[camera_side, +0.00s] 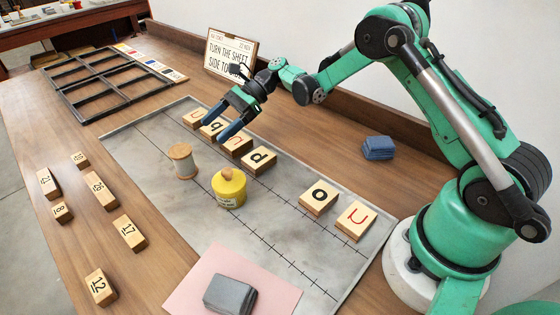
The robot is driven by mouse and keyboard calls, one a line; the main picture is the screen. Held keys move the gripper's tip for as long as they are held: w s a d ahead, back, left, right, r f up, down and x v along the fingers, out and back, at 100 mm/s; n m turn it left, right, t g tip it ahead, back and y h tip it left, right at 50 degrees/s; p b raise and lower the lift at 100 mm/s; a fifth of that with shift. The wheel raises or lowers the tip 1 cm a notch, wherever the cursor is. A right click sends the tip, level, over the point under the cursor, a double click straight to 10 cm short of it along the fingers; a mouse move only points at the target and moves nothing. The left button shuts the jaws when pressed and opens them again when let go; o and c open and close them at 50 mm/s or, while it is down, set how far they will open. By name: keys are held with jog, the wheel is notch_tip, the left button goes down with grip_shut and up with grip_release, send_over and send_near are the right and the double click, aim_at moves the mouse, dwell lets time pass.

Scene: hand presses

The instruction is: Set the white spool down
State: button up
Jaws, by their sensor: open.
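The white spool (183,161) has wooden ends and stands upright on the grey sheet (166,209), left of a yellow pot. My gripper (223,120) has blue fingertips pointing down and left. It is open and empty, above and to the right of the spool, near the row of letter blocks. The fingers are apart from the spool. They hide part of the letter blocks behind them.
The yellow pot (229,189) stands close to the spool. Letter blocks (258,160) line the sheet's far side. Number blocks (129,232) lie on the table at left. A pink sheet (271,279) holds a grey block (230,294). A black grid frame (97,107) lies at upper left.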

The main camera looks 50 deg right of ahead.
jog(key=shift+v, duration=0.95)
jog(key=shift+s+r, duration=0.1)
jog(key=shift+r, duration=0.3)
jog(key=s+r+n+t+h, duration=0.2)
jog(key=s+r+n+h, duration=0.5)
jog(key=n, duration=0.2)
jog(key=s+d+n+t+h, duration=0.2)
jog(key=s+n+h, duration=0.3)
jog(key=s+n, duration=0.5)
jog(key=shift+d+f+n+t+h, duration=0.3)
jog(key=shift+f+n+t, duration=0.1)
jog(key=shift+n, duration=0.2)
